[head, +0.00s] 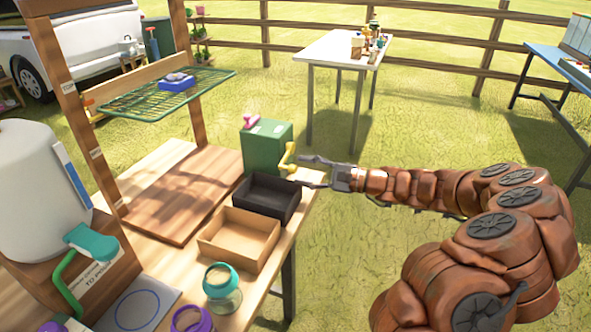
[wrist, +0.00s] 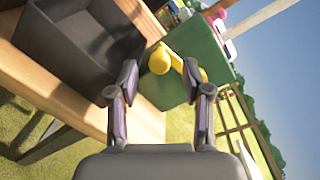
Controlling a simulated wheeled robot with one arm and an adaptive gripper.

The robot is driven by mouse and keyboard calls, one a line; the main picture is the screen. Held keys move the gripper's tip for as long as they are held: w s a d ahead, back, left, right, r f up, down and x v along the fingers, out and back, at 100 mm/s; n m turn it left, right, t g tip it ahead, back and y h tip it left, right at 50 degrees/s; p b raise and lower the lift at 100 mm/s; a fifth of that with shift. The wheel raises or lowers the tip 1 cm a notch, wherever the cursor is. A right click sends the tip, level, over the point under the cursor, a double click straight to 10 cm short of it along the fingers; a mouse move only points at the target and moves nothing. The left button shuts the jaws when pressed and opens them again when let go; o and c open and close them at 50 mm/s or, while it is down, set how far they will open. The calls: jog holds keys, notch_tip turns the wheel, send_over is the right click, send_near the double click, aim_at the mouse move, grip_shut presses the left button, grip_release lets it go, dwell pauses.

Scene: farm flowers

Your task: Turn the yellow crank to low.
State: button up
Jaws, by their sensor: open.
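The yellow crank (head: 287,158) is on the right side of a green box (head: 262,148) at the far right corner of the wooden table. In the wrist view the yellow crank (wrist: 161,60) shows its round knob toward me, with its arm running right and down to the green box (wrist: 197,62). My gripper (head: 314,172) is open and empty, just right of the crank. In the wrist view my gripper's fingers (wrist: 166,82) stand apart, with the knob beyond and between their tips. I see no contact. Any low marking is not readable here.
A black open bin (head: 266,199) stands close to the green box, with a cardboard tray (head: 239,239) nearer. A pink handle (head: 250,122) sits on the green box's top. A wooden frame with a green wire shelf (head: 165,93) stands at left.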

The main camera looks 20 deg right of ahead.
jog(key=v, duration=0.8)
jog(key=shift+s+d, duration=0.1)
jog(key=shift+s, duration=0.05)
